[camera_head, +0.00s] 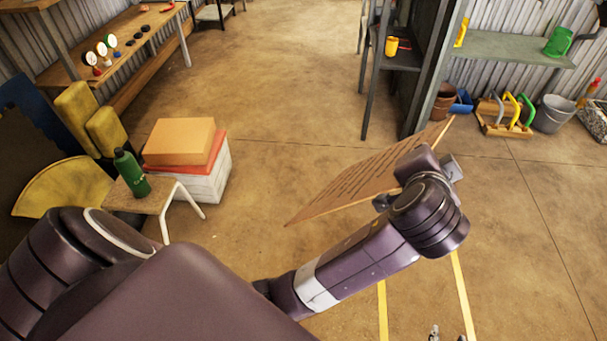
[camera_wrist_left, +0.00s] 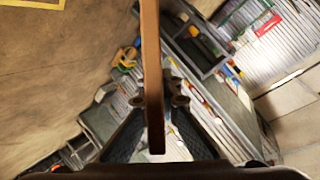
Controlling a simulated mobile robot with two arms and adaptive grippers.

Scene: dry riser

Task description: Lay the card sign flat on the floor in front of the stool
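The card sign (camera_head: 350,180) is a large thin tan sheet with lines of dark writing. It is held tilted in the air above the floor, right of the stool. In the left wrist view the card sign (camera_wrist_left: 152,60) shows edge-on as a brown strip between the fingers. My left gripper (camera_wrist_left: 160,102) is shut on it; in the head view its wrist hides most of it. The stool (camera_head: 158,204) has a light wooden top and white tube legs, and a green bottle (camera_head: 131,174) stands on it. My right gripper (camera_head: 448,335) shows at the bottom edge, fingertips apart and empty.
Stacked boxes (camera_head: 180,141) stand behind the stool. A wooden bench (camera_head: 110,40) runs along the left. Shelves (camera_head: 510,47) and a bucket (camera_head: 553,114) are at the right. Yellow lines (camera_head: 461,290) mark the floor at the bottom. The middle floor is clear.

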